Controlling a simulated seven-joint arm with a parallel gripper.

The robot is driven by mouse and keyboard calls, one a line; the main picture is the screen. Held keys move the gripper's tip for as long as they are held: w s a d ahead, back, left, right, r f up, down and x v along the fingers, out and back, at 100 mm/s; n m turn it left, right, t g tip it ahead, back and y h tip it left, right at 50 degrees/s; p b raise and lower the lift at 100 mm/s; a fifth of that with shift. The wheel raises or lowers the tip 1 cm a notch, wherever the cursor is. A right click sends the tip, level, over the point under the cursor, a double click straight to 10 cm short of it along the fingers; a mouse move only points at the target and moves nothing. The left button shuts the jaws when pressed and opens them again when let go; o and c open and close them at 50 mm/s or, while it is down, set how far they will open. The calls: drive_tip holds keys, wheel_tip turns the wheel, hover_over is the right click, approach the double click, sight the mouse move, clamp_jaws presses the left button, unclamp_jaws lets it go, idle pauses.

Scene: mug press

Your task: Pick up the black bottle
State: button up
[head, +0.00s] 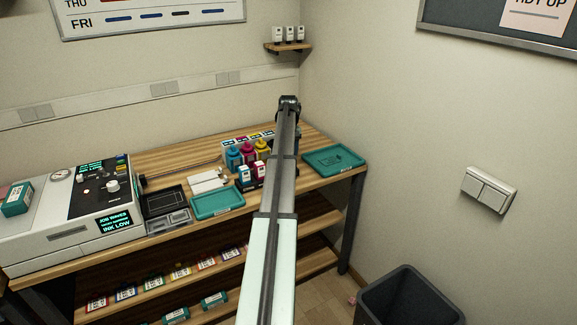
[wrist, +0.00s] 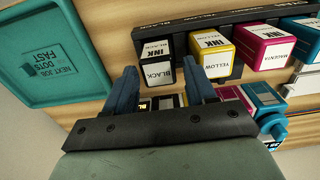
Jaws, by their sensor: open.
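In the head view my arm covers the black bottle and my gripper.
A teal tray (wrist: 93,20) lies left in the wrist view. In the head view, a printer (head: 75,215) stands left on the wooden bench.

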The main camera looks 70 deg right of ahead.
drive_tip(key=shift+d+f, duration=0.2)
drive_tip(key=shift+f, duration=2.4)
drive_tip(key=shift+c, duration=0.2)
drive_tip(key=c, duration=0.8)
